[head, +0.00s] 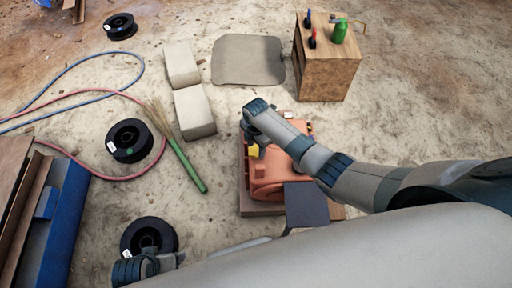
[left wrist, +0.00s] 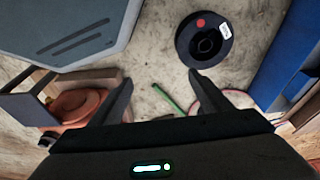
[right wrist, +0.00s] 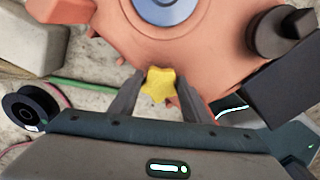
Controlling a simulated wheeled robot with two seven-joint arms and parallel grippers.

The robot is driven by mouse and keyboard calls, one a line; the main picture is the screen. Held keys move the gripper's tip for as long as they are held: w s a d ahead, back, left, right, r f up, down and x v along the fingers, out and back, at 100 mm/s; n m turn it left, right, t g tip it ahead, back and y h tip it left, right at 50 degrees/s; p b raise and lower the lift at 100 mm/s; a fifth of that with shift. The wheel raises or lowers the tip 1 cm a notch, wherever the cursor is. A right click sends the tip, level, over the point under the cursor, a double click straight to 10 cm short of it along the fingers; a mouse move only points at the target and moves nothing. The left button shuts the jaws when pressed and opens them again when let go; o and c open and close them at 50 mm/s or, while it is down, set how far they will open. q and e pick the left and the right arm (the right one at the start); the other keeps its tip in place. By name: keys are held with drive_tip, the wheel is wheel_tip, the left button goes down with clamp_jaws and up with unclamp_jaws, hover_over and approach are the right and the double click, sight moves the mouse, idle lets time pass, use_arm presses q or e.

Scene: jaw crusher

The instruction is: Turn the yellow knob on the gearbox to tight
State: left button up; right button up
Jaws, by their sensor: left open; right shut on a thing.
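The orange gearbox (head: 268,176) stands on the ground in the middle of the head view; it also fills the top of the right wrist view (right wrist: 190,45). The yellow star-shaped knob (right wrist: 158,84) is on its side, and a small part of it shows in the head view (head: 253,152). My right gripper (right wrist: 160,92) is shut on the knob, one finger on each side. Its arm covers part of the gearbox in the head view. My left gripper (left wrist: 158,82) is open and empty, above the floor, with the gearbox (left wrist: 75,105) to its left in its wrist view.
Black spools (head: 129,140) with hoses, pale blocks (head: 194,112) and a green-handled broom (head: 187,166) lie left of the gearbox. A blue object (head: 65,225) is at the left.

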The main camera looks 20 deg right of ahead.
use_arm(q)
drive_tip(key=shift+f, duration=0.1)
